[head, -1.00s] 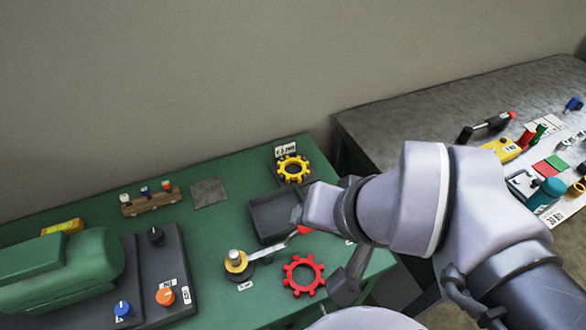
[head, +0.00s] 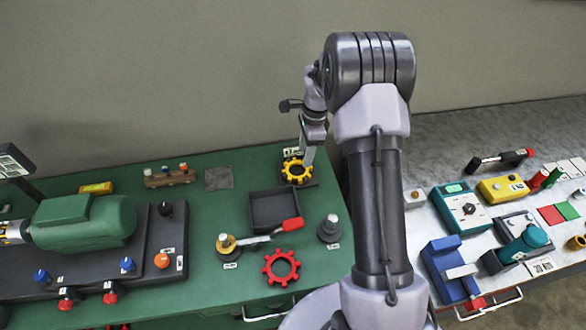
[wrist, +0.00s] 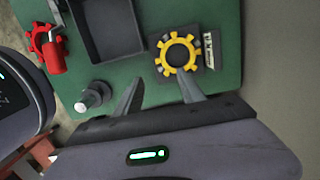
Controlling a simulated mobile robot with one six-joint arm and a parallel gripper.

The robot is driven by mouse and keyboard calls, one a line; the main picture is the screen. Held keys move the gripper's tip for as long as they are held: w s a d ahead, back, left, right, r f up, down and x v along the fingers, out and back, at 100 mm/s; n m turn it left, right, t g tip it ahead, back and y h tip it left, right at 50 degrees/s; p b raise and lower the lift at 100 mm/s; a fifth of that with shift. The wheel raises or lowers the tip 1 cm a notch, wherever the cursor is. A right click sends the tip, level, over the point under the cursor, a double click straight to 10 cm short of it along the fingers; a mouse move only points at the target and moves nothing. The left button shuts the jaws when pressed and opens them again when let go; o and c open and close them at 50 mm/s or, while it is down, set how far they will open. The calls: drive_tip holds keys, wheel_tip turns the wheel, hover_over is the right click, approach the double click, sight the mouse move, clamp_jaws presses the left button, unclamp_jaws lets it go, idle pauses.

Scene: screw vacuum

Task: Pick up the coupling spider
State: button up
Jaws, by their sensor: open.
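A yellow toothed ring, a coupling spider (head: 296,181), lies on a dark pad at the back right of the green bench. It also shows in the wrist view (wrist: 164,55), just beyond my fingertips. A red toothed ring of like shape (head: 283,281) lies nearer the bench front, and in the wrist view a red handle partly covers it. My gripper (wrist: 160,90) is open and empty, its fingers pointing toward the yellow spider and apart from it. In the head view my wrist is above and beside the yellow spider, and the fingertips are hard to make out.
A dark open tray (head: 272,212) and a red-handled lever (head: 262,238) lie in front of the yellow spider. A dark post with a light top (head: 329,230) stands to the right. A small label (wrist: 209,50) stands beside the spider. A wall rises behind the bench.

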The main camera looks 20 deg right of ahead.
sight(300, 178)
drive_tip(key=f+b, duration=0.1)
drive_tip(key=f, duration=0.3)
drive_tip(key=a+f+b, duration=0.1)
drive_tip(key=f, duration=0.2)
drive_tip(key=f+b, duration=0.1)
drive_tip(key=f, duration=0.3)
drive_tip(key=shift+w+a+f, duration=0.2)
drive_tip(key=shift+f, duration=0.1)
drive_tip(key=shift+r, duration=0.15)
drive_tip(key=shift+c, duration=0.2)
clamp_jaws()
